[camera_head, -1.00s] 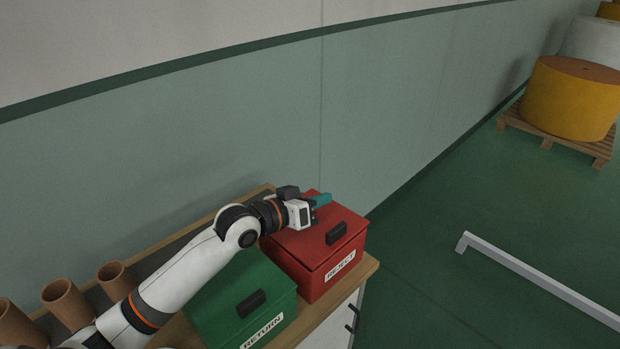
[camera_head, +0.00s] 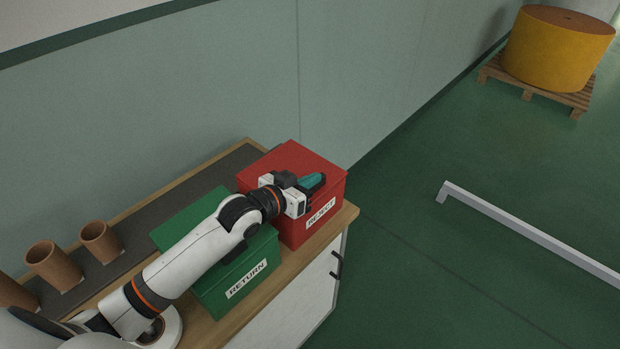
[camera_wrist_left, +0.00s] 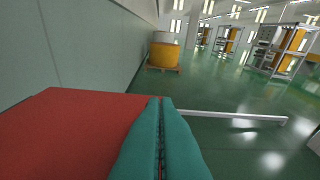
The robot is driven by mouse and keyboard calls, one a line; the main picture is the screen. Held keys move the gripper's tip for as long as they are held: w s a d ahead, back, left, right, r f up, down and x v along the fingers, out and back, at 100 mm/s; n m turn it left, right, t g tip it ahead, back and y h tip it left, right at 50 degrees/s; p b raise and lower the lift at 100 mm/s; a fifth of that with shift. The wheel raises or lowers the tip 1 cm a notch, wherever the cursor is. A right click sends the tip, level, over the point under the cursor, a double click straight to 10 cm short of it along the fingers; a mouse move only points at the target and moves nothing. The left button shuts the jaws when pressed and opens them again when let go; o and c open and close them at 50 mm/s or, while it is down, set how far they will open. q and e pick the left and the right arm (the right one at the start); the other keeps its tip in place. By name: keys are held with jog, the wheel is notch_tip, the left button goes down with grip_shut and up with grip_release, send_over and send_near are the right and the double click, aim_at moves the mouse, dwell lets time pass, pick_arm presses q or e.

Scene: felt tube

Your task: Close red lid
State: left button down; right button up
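The red box labelled REJECT stands at the right end of the wooden-topped cabinet. Its red lid (camera_head: 304,154) lies down over the box, flat or nearly flat; my gripper hides part of its front edge and its handle. The lid also fills the lower left of the left wrist view (camera_wrist_left: 60,130). My left gripper (camera_head: 316,181) is over the front part of the lid, its teal fingers pointing right. In the left wrist view its fingers (camera_wrist_left: 161,105) are together with nothing visible between them. Contact with the lid cannot be told. My right gripper is out of view.
A green box labelled RETURN (camera_head: 212,294) stands next to the red box, partly under my left arm. Brown tubes (camera_head: 101,242) stand to the left on the cabinet. A wall runs behind. A pale rail (camera_head: 530,235) and a yellow roll (camera_head: 558,50) on a pallet are at the right.

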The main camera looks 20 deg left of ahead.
pick_arm(q)
jog(key=shift+f, duration=0.15)
